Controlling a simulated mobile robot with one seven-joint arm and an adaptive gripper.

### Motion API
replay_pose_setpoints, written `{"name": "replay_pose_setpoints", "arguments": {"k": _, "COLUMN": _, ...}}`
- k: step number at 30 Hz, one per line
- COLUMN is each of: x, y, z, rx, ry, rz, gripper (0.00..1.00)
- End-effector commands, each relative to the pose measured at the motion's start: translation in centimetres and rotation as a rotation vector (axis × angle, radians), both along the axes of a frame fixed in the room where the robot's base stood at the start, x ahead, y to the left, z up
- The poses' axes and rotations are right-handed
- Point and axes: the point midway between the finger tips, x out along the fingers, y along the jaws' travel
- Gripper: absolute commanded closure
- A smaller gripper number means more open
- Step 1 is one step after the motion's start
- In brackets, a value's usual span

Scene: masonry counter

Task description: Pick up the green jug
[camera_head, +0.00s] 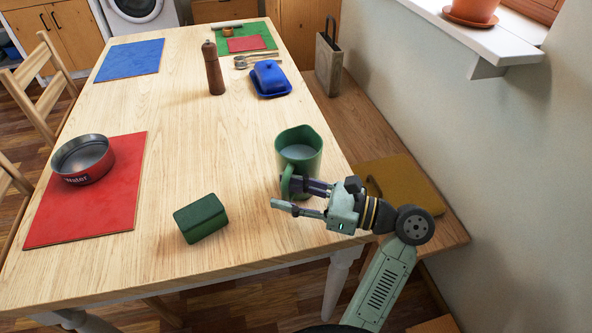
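The green jug (302,158) stands upright on the wooden table (190,120), near its right edge, with pale contents or a pale interior showing inside. Its handle (286,181) points toward the near side of the table. My gripper (289,195) is at the handle, coming from the right. Its two fingers are spread apart, one by the handle's right side and the other nearer the camera. I cannot tell whether either finger touches the handle. The far finger's tip is partly hidden by the handle.
A dark green box (201,218) lies left of my gripper. A red bowl (83,160) sits on a red mat (112,210). A pepper mill (213,70) and blue butter dish (269,79) stand farther back. A bench (365,135) and wall are at right. The table's middle is clear.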

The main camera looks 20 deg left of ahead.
Motion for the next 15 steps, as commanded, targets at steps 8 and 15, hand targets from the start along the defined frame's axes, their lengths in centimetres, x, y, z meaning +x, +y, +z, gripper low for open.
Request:
{"name": "replay_pose_setpoints", "arguments": {"k": 8, "x": -0.04, "y": 0.94, "z": -0.03, "rx": 0.0, "ry": -0.001, "rz": -0.002, "gripper": 0.63}}
{"name": "replay_pose_setpoints", "arguments": {"k": 15, "x": -0.03, "y": 0.91, "z": -0.02, "rx": 0.0, "ry": -0.001, "rz": -0.002, "gripper": 0.75}}
